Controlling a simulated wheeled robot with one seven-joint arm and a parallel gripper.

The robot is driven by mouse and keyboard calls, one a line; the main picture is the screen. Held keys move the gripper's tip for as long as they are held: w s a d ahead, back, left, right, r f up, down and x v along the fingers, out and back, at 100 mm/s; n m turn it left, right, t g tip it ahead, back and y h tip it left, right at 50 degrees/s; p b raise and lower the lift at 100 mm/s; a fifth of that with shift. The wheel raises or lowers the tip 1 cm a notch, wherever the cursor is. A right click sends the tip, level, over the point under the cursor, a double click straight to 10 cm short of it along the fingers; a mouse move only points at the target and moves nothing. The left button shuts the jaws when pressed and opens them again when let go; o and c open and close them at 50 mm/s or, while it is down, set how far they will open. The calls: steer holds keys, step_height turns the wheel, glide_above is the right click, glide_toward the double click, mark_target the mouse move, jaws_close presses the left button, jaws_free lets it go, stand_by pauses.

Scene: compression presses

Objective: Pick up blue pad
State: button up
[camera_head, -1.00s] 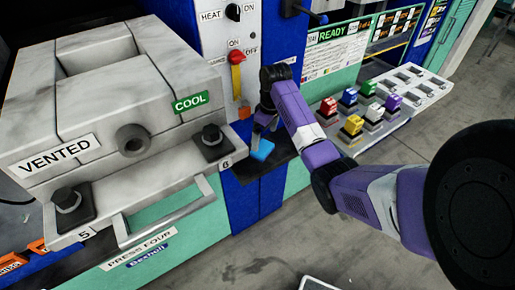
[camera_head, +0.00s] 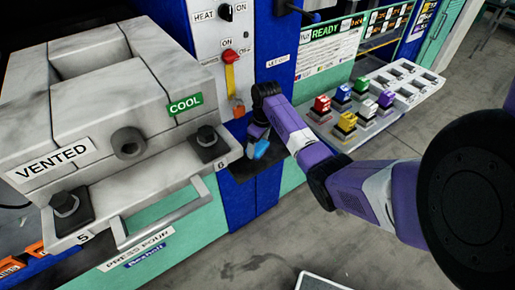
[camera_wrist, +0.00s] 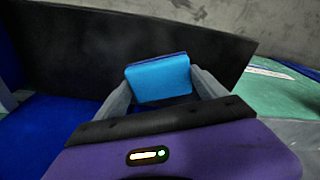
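The blue pad (camera_head: 261,150) is a small bright blue block at the black shelf between the press and the colored buttons. In the wrist view the pad (camera_wrist: 160,80) sits between the two grey fingers of my gripper (camera_wrist: 162,84), which touch its left and right sides. The pad looks tilted and slightly raised off the black shelf (camera_wrist: 70,55). In the head view my gripper (camera_head: 257,139) points down at the pad and partly covers it.
The vented press (camera_head: 60,110) with its grey handle (camera_head: 175,212) stands to the left. A panel of colored buttons (camera_head: 346,122) lies to the right.

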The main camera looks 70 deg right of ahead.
mark_target(260, 148)
steer(key=c, duration=0.4)
steer(key=shift+c, duration=0.2)
steer(key=shift+r, duration=0.1)
steer(key=shift+s+a+r, duration=0.1)
steer(key=shift+s+r, duration=0.05)
steer(key=shift+r, duration=0.4)
step_height(260, 148, up, 5)
steer(key=shift+r+b, duration=0.1)
steer(key=shift+b, duration=0.5)
steer(key=shift+s+a+r, duration=0.2)
steer(key=shift+s+a, duration=0.1)
steer(key=shift+s, duration=0.15)
steer(key=s+a+p, duration=0.1)
steer(key=s+a, duration=0.4)
steer(key=s, duration=0.3)
steer(key=s+a+p, duration=0.1)
steer(key=s+a, duration=0.3)
steer(key=s, duration=0.4)
steer(key=shift+a+p, duration=0.35)
steer(key=shift+r, duration=0.1)
